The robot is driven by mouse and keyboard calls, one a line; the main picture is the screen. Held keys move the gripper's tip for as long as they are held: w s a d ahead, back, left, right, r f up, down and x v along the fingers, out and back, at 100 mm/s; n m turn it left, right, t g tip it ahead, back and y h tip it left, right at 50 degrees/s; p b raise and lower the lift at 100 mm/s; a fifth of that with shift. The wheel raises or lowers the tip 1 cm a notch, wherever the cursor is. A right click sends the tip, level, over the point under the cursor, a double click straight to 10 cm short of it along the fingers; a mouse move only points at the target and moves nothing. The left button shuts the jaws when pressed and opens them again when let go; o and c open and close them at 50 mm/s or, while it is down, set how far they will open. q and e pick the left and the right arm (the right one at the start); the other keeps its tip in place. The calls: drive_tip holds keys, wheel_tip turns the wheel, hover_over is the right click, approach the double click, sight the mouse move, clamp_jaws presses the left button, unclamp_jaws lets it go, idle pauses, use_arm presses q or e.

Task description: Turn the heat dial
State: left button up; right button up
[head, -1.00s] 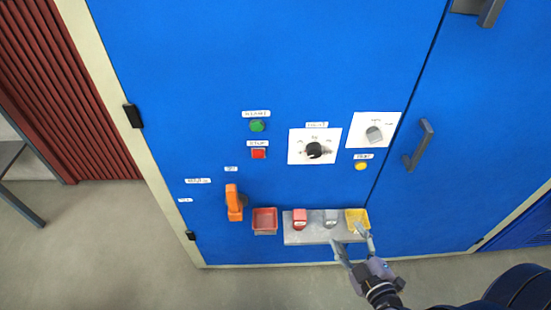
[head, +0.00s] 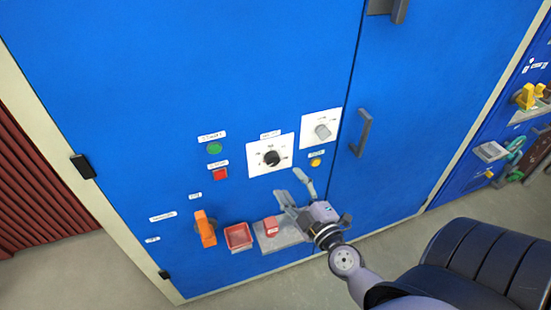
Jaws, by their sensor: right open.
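Two dials sit on white plates on the blue cabinet front. One has a black knob (head: 271,158). The other, up and to its right, has a grey knob (head: 322,131). The small labels above them are too blurred to read, so I cannot tell by name which is the heat dial. My right gripper (head: 290,184) is open and empty, with its fingers pointing up and left. In the picture its tips are just below the two dial plates, apart from both knobs. My left gripper is out of view.
A green button (head: 214,148), a red button (head: 220,174) and a yellow button (head: 315,162) surround the dials. Below are an orange handle (head: 206,228), a red tray (head: 239,236) and a grey shelf (head: 266,244) with a red block (head: 271,227). A door handle (head: 361,132) juts out right.

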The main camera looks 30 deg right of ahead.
sight(275, 162)
drive_tip(key=w, duration=0.3)
drive_tip(key=w+p, duration=0.1)
drive_tip(key=w, duration=0.2)
drive_tip(key=w+d+p, duration=0.1)
drive_tip(key=w, duration=0.2)
drive_tip(key=shift+c, duration=0.6)
drive_tip(key=c, duration=1)
drive_tip(key=shift+c, duration=0.2)
